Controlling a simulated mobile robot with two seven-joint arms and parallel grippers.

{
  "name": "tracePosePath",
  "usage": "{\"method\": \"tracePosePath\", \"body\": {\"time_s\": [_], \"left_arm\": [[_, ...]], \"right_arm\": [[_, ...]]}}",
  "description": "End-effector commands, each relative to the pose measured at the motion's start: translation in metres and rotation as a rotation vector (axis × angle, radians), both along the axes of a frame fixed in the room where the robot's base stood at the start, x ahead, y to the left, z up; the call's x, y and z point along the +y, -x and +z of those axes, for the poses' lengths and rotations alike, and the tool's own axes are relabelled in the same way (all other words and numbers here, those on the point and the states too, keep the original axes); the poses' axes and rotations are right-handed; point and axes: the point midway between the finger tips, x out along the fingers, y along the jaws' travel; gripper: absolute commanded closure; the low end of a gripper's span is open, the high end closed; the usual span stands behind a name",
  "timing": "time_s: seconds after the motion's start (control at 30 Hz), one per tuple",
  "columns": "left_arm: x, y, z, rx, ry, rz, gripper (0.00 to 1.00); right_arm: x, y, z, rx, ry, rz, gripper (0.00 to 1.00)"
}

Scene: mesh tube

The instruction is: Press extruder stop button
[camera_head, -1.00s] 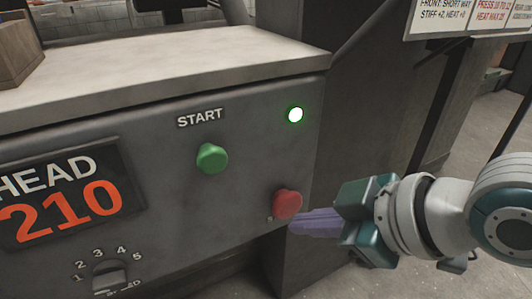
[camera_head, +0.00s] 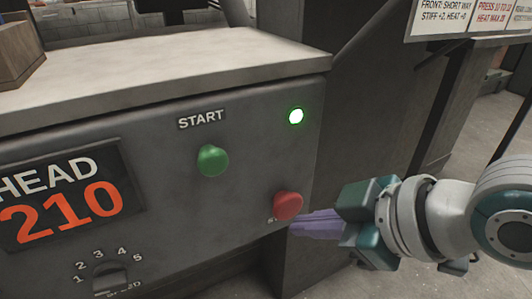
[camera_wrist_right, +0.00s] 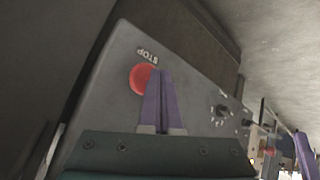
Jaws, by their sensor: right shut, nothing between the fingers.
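The red stop button (camera_head: 287,205) sits low at the right end of the grey extruder panel (camera_head: 240,215). My right gripper (camera_head: 296,227) is shut and empty, its purple fingers beside the lower right of the red button in the head view. In the right wrist view the fingertips (camera_wrist_right: 160,72) overlap the right edge of the red button (camera_wrist_right: 142,79), under the STOP label (camera_wrist_right: 147,54). I cannot tell whether they touch it.
A green START button (camera_head: 212,160) and a lit green lamp (camera_head: 296,116) are on the same panel. A HEAD 210 display (camera_head: 65,200) and a speed dial (camera_head: 109,278) are at the left. The panel's top ledge (camera_head: 180,65) juts out above.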

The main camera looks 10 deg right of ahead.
Motion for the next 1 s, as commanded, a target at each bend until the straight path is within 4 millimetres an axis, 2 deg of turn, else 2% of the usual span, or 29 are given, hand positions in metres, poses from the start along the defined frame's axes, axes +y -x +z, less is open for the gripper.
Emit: {"method": "tracePosePath", "body": {"time_s": [1.0], "left_arm": [[0.0000, -0.0001, 0.0011, 0.000, 0.000, 0.000, 1.00]], "right_arm": [[0.0029, -0.0080, -0.0001, 0.000, 0.000, 0.000, 1.00]]}}
